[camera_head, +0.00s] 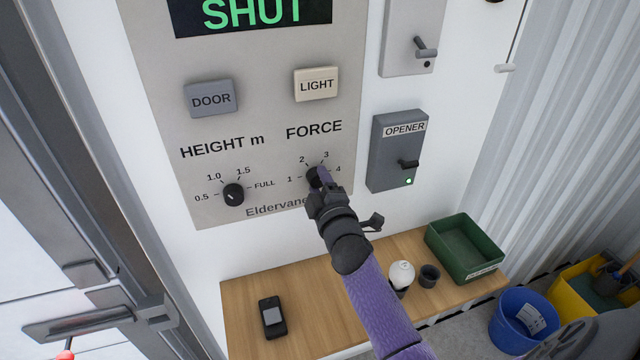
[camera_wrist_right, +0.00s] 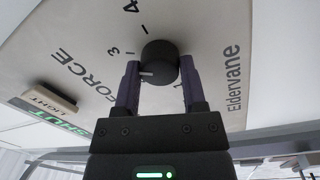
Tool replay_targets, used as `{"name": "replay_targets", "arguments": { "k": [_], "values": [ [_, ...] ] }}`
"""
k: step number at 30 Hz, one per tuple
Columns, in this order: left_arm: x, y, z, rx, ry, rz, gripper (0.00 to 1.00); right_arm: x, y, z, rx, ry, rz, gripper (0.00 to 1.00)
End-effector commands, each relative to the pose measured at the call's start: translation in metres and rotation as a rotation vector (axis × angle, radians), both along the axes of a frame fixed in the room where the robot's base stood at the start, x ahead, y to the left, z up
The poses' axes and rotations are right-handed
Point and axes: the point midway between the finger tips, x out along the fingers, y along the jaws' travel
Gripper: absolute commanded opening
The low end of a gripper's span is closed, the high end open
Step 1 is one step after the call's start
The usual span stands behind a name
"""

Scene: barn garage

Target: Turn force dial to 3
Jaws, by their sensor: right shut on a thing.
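The black round force dial (camera_wrist_right: 160,62) sits on the panel under the word FORCE, with marks 1 to 4 around it. My right gripper (camera_head: 317,180) is shut on it, one finger on each side in the right wrist view. A white pointer line on the dial faces left and slightly down there, just below the 3 tick; the 2 is hidden behind a finger. In the head view my right gripper covers most of the dial. My left gripper is not in view.
The height dial (camera_head: 233,194) is left of it, with the DOOR button (camera_head: 210,98) and LIGHT button (camera_head: 316,84) above. The opener box (camera_head: 392,145) is to the right.

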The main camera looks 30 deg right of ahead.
Motion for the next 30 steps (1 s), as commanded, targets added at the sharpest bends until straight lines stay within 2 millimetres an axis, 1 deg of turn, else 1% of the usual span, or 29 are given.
{"name": "replay_targets", "arguments": {
  "k": [8,9,11,12,13,14,23,26,30],
  "values": [
    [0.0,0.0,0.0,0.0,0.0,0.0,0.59,0.0,0.0,-0.001,0.0,0.002,0.001,0.0],
    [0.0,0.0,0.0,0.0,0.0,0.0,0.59,0.0,0.0,-0.001,0.0,0.002,0.001,0.58],
    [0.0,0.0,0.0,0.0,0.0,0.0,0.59,0.0,0.0,-0.001,0.0,0.002,0.001,0.7],
    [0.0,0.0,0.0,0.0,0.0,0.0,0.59,0.0,0.0,-0.001,0.0,0.002,0.001,0.79],
    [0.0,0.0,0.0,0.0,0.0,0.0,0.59,0.0,0.0,-0.001,0.0,0.001,0.0,0.85],
    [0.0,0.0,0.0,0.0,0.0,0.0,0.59,0.0,0.0,-0.001,0.0,0.001,0.0,0.89],
    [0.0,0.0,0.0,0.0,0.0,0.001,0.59,-0.003,0.001,-0.001,0.0,0.002,0.001,0.89],
    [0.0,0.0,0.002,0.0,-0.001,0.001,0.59,-0.016,0.005,-0.001,0.001,0.002,0.001,0.89],
    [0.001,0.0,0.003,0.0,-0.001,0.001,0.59,-0.05,0.014,-0.004,0.002,0.004,0.0,0.89]
  ]
}}
